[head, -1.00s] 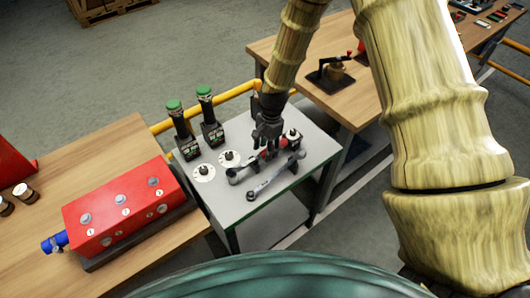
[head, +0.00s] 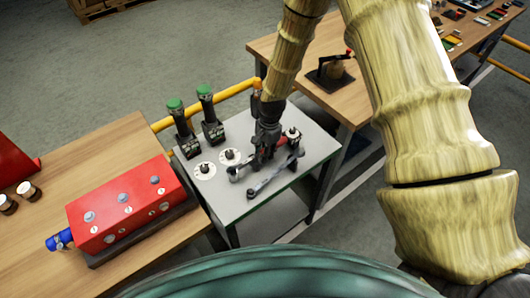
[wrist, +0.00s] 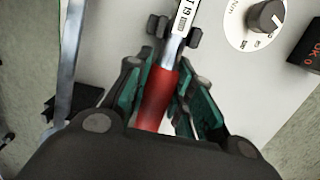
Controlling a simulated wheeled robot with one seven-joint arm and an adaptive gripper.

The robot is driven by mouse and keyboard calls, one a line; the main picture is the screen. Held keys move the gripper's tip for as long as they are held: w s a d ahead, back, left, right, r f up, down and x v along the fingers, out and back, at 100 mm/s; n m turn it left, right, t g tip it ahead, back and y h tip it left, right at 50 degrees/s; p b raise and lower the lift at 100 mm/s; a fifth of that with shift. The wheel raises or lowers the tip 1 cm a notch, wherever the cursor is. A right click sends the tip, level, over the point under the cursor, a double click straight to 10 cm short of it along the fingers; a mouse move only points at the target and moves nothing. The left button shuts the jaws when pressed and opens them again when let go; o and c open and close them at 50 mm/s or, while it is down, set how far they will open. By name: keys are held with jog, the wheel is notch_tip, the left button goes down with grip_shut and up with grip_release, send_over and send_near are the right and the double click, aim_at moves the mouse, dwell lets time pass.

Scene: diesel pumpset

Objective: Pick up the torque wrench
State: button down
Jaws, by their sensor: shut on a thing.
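The torque wrench has a red handle and a bright metal shaft with dark lettering. In the wrist view its red handle (wrist: 157,98) lies between the green-sided fingers of my gripper (wrist: 172,48), and the shaft runs past the fingertips to the top edge. My gripper is shut on the wrench. In the head view my gripper (head: 262,155) is low over the grey table, and a bit of red shows beside it; it hides most of the wrench. I cannot tell whether the wrench is clear of the tabletop.
A grey spanner (head: 275,177) lies in front of the wrench on the small table (head: 232,210). White dials (head: 204,171) and two green-topped levers (head: 207,112) stand to the left. A red block (head: 123,211) sits on the left bench. A yellow rail (head: 235,95) runs behind.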

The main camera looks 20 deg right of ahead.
jog(key=shift+r, duration=0.1)
jog(key=shift+w+r, duration=0.15)
jog(key=shift+r, duration=0.25)
jog(key=shift+r+b, duration=1.6)
jog(key=shift+r, duration=2.95)
jog(key=c, duration=1.8)
grip_release()
grip_shut()
jog(key=shift+d, duration=0.1)
